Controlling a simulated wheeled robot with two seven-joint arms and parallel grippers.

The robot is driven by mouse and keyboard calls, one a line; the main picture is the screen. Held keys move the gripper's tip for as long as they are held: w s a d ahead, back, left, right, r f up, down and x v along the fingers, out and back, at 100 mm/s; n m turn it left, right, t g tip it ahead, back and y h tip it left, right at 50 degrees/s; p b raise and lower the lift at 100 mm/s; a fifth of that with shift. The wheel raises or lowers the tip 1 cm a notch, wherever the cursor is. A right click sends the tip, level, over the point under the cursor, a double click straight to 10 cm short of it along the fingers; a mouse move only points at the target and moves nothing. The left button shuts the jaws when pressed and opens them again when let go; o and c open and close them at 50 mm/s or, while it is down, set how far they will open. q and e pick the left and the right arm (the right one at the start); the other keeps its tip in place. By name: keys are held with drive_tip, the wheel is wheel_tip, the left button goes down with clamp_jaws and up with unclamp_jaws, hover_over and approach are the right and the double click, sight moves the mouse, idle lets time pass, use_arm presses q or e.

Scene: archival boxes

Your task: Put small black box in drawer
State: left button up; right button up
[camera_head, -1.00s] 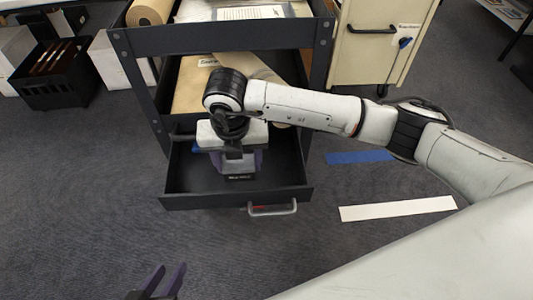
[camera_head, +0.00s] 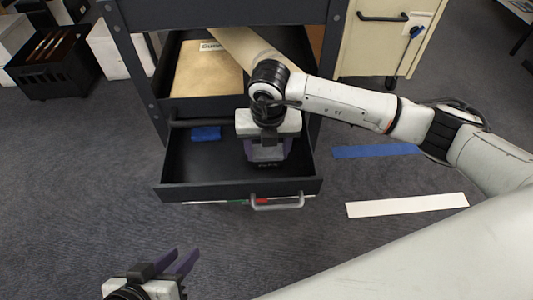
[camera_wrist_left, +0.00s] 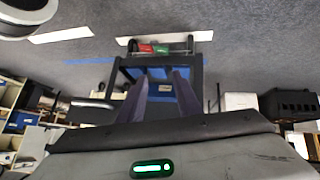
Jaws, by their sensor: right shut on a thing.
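The open black drawer (camera_head: 240,188) sticks out from the bottom of the dark cart, with a silver handle (camera_head: 277,203) on its front. My right gripper (camera_head: 268,153) reaches down into the drawer's right half, shut on the small black box (camera_head: 268,166). Only the box's dark front with small pale lettering shows below the purple fingers; whether it rests on the drawer floor I cannot tell. My left gripper (camera_head: 186,262) is open and empty, low in front of the drawer. Its two purple fingers stand apart in the left wrist view (camera_wrist_left: 160,85).
A blue patch (camera_head: 206,133) lies in the drawer's back left. The shelf above holds a tan folder (camera_head: 207,70) and a cardboard tube (camera_head: 254,46). A cream cabinet (camera_head: 376,40) stands right; a black crate (camera_head: 55,70) stands left. The drawer's left half is mostly clear.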

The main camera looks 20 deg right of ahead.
sight(268, 156)
drive_tip(key=shift+r, duration=0.1)
drive_tip(key=o, duration=0.6)
drive_tip(key=shift+f, duration=0.2)
drive_tip(key=o, duration=0.5)
drive_tip(key=shift+c, duration=0.2)
use_arm(q)
drive_tip(key=shift+d+r, duration=0.1)
drive_tip(key=shift+r, duration=0.05)
use_arm(e)
drive_tip(key=shift+r, duration=0.15)
drive_tip(key=shift+r, duration=0.3)
use_arm(q)
drive_tip(key=p, duration=0.1)
drive_tip(key=a+p, duration=0.1)
drive_tip(key=a+r+n+t+y+p, duration=0.1)
drive_tip(key=p, duration=0.1)
drive_tip(key=shift+s+a, duration=0.15)
drive_tip(key=shift+s, duration=0.1)
use_arm(e)
wheel_tip(268, 156, up, 11)
drive_tip(key=s, duration=0.1)
drive_tip(key=shift+s+a+r, duration=0.2)
drive_tip(key=shift+s+a, duration=0.05)
drive_tip(key=shift+s, duration=0.1)
